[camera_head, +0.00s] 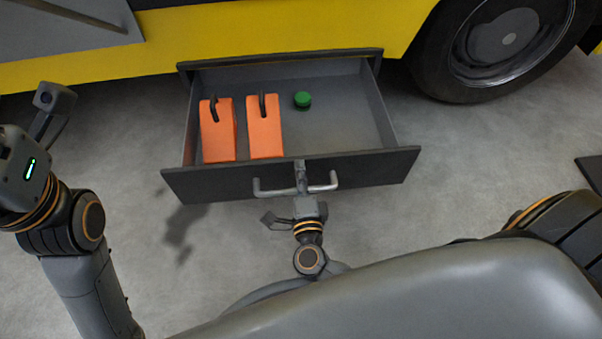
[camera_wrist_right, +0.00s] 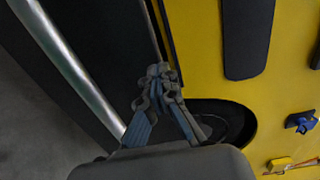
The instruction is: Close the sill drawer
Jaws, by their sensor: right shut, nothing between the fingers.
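The sill drawer (camera_head: 290,183) stands pulled out from under the yellow vehicle, with its dark front panel toward me. Its silver bar handle (camera_head: 263,191) also shows in the right wrist view (camera_wrist_right: 72,70). My right gripper (camera_head: 300,168) is at the middle of the drawer front, overlapping the handle. In the right wrist view its fingertips (camera_wrist_right: 160,74) are together and empty, beside the bar rather than around it. I cannot tell whether they touch the front. Only the body of my left gripper (camera_head: 20,170) shows at the left edge; its fingers are out of frame.
Two orange blocks with dark handles, a left one (camera_head: 217,135) and a right one (camera_head: 264,130), and a green round object (camera_head: 302,100) lie in the drawer. A large wheel (camera_head: 460,85) stands to the right. The grey floor (camera_head: 470,165) right of the drawer is bare.

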